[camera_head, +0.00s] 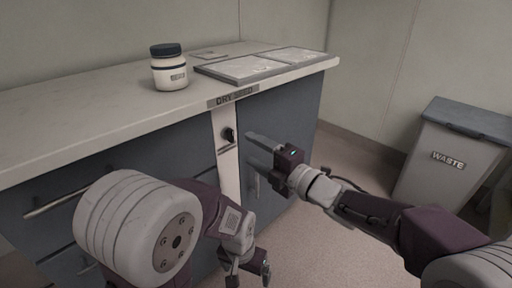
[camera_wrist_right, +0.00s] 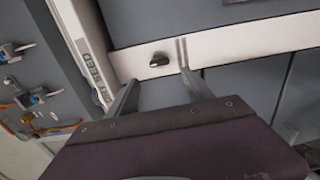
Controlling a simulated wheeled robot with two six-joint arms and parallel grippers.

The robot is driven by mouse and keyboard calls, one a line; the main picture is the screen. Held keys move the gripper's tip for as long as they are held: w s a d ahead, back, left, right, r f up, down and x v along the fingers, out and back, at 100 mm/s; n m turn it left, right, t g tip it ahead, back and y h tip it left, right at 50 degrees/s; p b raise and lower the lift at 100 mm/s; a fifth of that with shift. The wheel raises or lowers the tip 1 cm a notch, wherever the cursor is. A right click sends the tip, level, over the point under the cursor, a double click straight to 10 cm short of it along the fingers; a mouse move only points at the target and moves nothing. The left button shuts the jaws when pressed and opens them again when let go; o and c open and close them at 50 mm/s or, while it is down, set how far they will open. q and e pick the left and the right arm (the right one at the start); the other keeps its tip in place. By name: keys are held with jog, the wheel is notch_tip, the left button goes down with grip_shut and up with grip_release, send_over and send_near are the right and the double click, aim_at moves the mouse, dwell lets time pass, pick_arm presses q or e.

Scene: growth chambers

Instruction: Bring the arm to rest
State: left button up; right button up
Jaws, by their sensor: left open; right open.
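My right gripper (camera_head: 249,146) is open and empty in front of the cabinet's pale upright strip. In the right wrist view its two fingers (camera_wrist_right: 157,80) are spread, with a small black knob (camera_wrist_right: 159,60) on the pale strip beyond and between their tips. The knob (camera_head: 228,135) also shows in the head view, just left of the fingers; I see a gap but cannot judge its depth. My left gripper (camera_head: 249,280) is open at the bottom of the head view, pointing down, with nothing seen between its fingers.
The counter (camera_head: 110,101) bears a white jar (camera_head: 170,74) with a dark lid and flat trays (camera_head: 240,69). A label reading DRY SEED (camera_head: 233,95) is on its front edge. A drawer handle (camera_head: 65,190) juts out at left. A waste bin (camera_head: 447,155) stands at right; floor between is clear.

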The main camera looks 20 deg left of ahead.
jog(key=shift+s+d, duration=0.15)
jog(key=shift+d, duration=0.1)
